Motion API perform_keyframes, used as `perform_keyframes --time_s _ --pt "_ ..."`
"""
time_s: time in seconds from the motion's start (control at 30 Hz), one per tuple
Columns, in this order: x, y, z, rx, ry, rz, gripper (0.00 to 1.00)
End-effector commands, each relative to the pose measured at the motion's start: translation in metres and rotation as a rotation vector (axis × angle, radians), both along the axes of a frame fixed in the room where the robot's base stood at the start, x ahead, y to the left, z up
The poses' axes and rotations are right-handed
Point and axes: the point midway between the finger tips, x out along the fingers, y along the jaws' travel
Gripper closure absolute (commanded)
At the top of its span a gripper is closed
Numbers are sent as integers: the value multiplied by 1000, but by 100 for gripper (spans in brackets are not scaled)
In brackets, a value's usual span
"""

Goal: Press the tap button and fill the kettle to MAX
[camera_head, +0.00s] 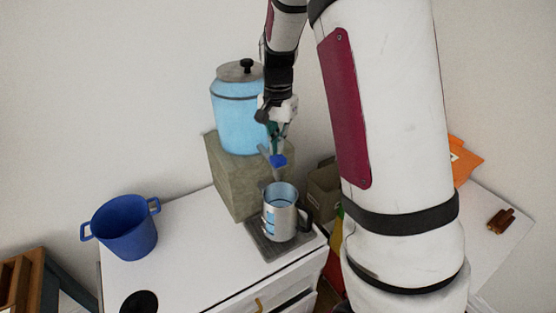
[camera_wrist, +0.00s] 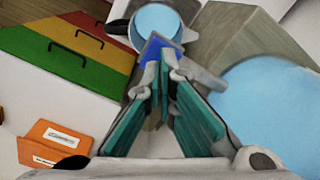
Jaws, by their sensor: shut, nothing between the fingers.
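The metal kettle (camera_head: 292,222) stands upright on a dark drip tray (camera_head: 270,252) under the tap. Light blue water shows inside it, and its side has a blue level strip; I cannot read a MAX mark. The kettle's round mouth also shows in the wrist view (camera_wrist: 157,22). The tap's blue button (camera_head: 279,160) sticks out from the light blue dispenser (camera_head: 237,115). My gripper (camera_head: 277,150) is shut and empty, its fingertips right at the button. In the wrist view the fingertips (camera_wrist: 164,62) overlap the button (camera_wrist: 152,47); I cannot tell if it is pressed down.
The dispenser rests on a grey-brown block (camera_head: 228,178). A blue two-handled pot (camera_head: 128,232) stands at the counter's left. A brown box (camera_head: 324,190) is behind the kettle. The wrist view shows a red, yellow and green drawer-like unit (camera_wrist: 90,50) and an orange item (camera_wrist: 50,143).

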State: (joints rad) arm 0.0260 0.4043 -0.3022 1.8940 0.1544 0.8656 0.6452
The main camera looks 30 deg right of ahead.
Motion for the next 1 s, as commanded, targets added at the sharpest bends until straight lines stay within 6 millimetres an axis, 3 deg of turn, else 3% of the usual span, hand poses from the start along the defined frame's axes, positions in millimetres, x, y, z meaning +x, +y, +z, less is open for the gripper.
perform_keyframes --time_s 1.0 --pt "0 0 -18 1 0 -1 100"
